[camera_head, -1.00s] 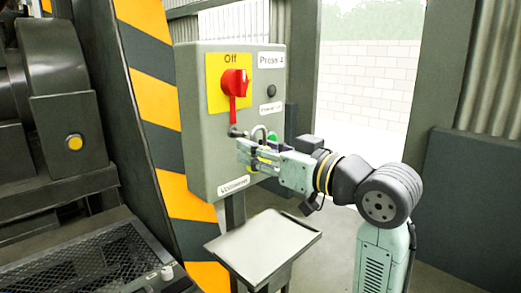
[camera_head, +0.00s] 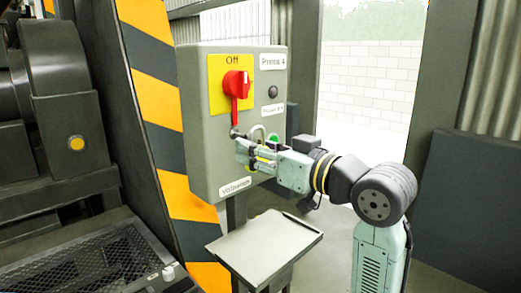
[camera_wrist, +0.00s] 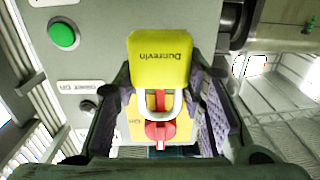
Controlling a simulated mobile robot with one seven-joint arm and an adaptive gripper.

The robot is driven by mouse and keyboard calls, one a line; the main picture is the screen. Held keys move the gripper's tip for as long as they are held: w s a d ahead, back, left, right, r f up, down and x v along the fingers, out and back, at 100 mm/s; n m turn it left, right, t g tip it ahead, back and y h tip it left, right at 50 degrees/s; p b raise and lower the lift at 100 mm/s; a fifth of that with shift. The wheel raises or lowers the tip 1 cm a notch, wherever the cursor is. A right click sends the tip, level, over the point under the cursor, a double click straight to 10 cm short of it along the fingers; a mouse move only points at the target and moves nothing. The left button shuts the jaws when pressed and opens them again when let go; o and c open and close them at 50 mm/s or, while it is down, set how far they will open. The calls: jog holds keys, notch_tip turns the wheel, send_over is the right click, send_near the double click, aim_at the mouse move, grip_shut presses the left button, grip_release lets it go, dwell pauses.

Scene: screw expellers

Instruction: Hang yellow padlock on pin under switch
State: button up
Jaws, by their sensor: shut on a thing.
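The yellow padlock (camera_wrist: 160,62) is held between the two fingers of my gripper (camera_wrist: 162,88), which is shut on its body. Its grey shackle (camera_wrist: 177,106) points toward the red switch in the wrist view. In the head view, the shackle (camera_head: 258,132) stands upright above the fingers, and the body is mostly hidden by my gripper (camera_head: 250,153). The red switch (camera_head: 237,84) sits on a yellow plate marked Off, with its handle pointing down. A small grey pin (camera_head: 235,133) shows just under the handle, left of the shackle. The shackle appears apart from it; depth is unclear.
The grey control box (camera_head: 207,155) carries a dark lamp (camera_head: 272,92) and a green button (camera_head: 274,139) close to my gripper. A tilted grey tray (camera_head: 262,245) stands below. A striped post (camera_head: 165,145) and machinery are at the left.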

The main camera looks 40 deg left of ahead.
aim_at(233, 149)
jog(key=shift+w+a, duration=0.15)
jog(key=shift+a, duration=2.05)
jog(key=shift+a+r, duration=0.1)
jog(key=shift+r, duration=0.05)
dwell(0.5)
jog(key=shift+a+f, duration=0.1)
jog(key=shift+f, duration=0.2)
jog(key=shift+a+f, duration=0.15)
jog(key=shift+f, duration=0.5)
jog(key=o, duration=0.8)
jog(key=shift+c, duration=0.2)
jog(key=o, duration=0.5)
jog(key=shift+a+f, duration=0.2)
jog(key=shift+a, duration=0.1)
jog(key=shift+o, duration=0.7)
jog(key=shift+r, duration=0.1)
